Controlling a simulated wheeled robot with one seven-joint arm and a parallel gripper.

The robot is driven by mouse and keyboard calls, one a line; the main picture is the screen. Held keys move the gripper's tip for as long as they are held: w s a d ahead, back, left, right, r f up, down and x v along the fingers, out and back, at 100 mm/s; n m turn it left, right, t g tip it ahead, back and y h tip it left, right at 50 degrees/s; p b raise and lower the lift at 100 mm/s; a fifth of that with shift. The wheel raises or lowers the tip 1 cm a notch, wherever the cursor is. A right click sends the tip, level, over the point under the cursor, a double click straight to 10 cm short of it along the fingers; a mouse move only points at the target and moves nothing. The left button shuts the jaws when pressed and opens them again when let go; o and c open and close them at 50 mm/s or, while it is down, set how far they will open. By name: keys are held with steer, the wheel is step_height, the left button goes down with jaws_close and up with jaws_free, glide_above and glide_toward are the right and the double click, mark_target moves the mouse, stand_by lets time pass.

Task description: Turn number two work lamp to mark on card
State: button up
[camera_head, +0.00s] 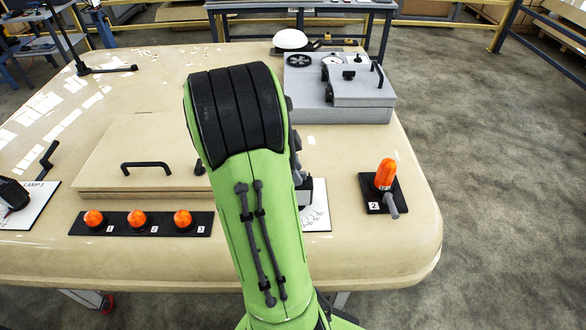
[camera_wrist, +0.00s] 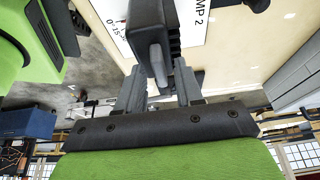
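The number two work lamp (camera_wrist: 147,22) shows in the wrist view as a dark ribbed body with a grey tab (camera_wrist: 157,62) pointing towards me. In the head view a strip of card (camera_head: 318,215) shows just right of my arm; most of the lamp is hidden. My gripper (camera_wrist: 159,84) has its two fingers apart, one on each side of the grey tab. I cannot tell whether they touch it. The lamp's pointer and the card's mark are not clear.
Several other things stand on the beige top: an orange lamp (camera_head: 385,175) labelled 2 at right, a black strip (camera_head: 120,228) with three orange knobs, a handled panel (camera_head: 110,165), a grey box (camera_head: 310,105) and another lamp card (camera_head: 42,205). The front right top is clear.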

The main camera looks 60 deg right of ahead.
jaws_close()
steer(key=shift+n, duration=0.3)
steer(key=n+b, duration=0.1)
steer(key=n, duration=0.1)
steer(key=n+t+h+b, duration=0.1)
steer(key=n, duration=0.1)
steer(key=shift+s+a+h+b, duration=0.1)
steer(key=shift+h+b, duration=0.2)
steer(key=shift+b, duration=0.1)
steer(key=shift+n+t+h+b, duration=0.4)
steer(key=shift+n+t+b, duration=0.35)
steer(key=shift+n, duration=1.25)
steer(key=shift+o, duration=0.6)
jaws_free()
steer(key=shift+s, duration=0.1)
steer(key=shift+r, duration=0.1)
